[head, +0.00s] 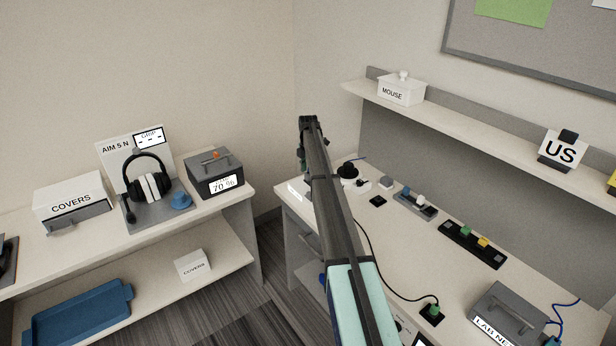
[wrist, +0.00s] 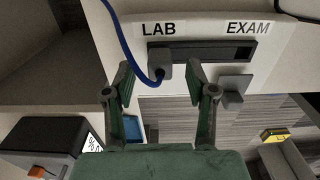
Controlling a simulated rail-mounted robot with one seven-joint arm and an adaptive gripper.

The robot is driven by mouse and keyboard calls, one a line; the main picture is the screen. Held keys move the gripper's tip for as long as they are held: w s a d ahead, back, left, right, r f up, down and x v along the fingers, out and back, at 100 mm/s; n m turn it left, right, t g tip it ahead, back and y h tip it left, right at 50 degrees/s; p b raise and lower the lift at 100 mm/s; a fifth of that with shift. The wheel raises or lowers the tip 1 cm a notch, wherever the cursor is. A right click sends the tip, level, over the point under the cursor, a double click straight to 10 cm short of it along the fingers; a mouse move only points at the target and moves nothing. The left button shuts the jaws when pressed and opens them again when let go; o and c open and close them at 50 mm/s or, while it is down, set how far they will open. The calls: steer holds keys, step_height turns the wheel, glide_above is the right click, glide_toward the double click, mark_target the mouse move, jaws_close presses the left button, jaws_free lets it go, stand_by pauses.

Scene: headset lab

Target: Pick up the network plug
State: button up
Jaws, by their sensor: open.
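The network plug (wrist: 165,56) is a small dark grey block with a blue cable (wrist: 122,40). In the wrist view it sits at the LAB end of a dark slotted strip (wrist: 212,52) on a white panel. The panel is labelled LAB and EXAM. My gripper (wrist: 160,79) is open, with one finger on each side of the plug and visible gaps between. The plug's depth relative to the fingertips is hard to tell. In the head view my arm hides the plug and most of my gripper.
A grey block (wrist: 235,91) projects below the EXAM end, close to my right finger. In the head view, the desk (head: 395,238) carries a black cable, a green-based plug (head: 432,312) and a grey LAB NET box (head: 506,312). A side bench (head: 100,233) holds headphones (head: 150,184).

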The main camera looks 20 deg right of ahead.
mark_target(308, 173)
steer(key=shift+f, duration=0.8)
steer(key=c, duration=1)
steer(key=shift+o, duration=0.2)
steer(key=shift+r, duration=0.1)
step_height(308, 173, up, 20)
steer(key=b, duration=0.5)
steer(key=shift+b, duration=0.3)
